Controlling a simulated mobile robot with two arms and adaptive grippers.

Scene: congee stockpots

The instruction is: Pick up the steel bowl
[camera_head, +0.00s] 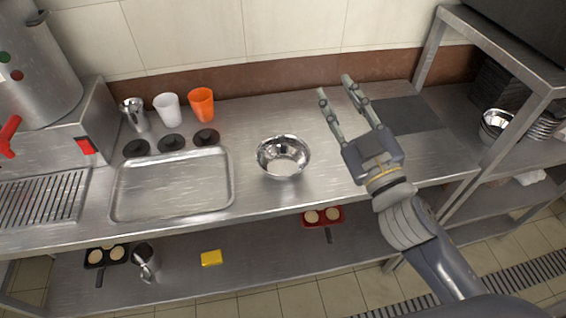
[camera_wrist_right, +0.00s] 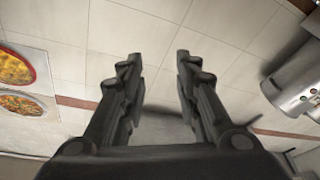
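The steel bowl (camera_head: 284,157) stands upright and empty on the steel counter (camera_head: 270,208), right of the tray, in the head view. My right gripper (camera_head: 335,86) is to the right of the bowl, apart from it, with its fingers pointing to the back wall. Its two fingers are spread with nothing between them. In the right wrist view the right gripper (camera_wrist_right: 161,58) also shows open and empty, facing the tiled wall; the bowl is not in that view. My left gripper is in neither view.
A steel tray (camera_head: 172,213) lies left of the bowl. Behind it stand a steel cup (camera_head: 135,115), a white cup (camera_head: 168,109) and an orange cup (camera_head: 202,104), with dark lids (camera_head: 172,144) in front. Other steel bowls (camera_head: 494,124) sit on the right shelf.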

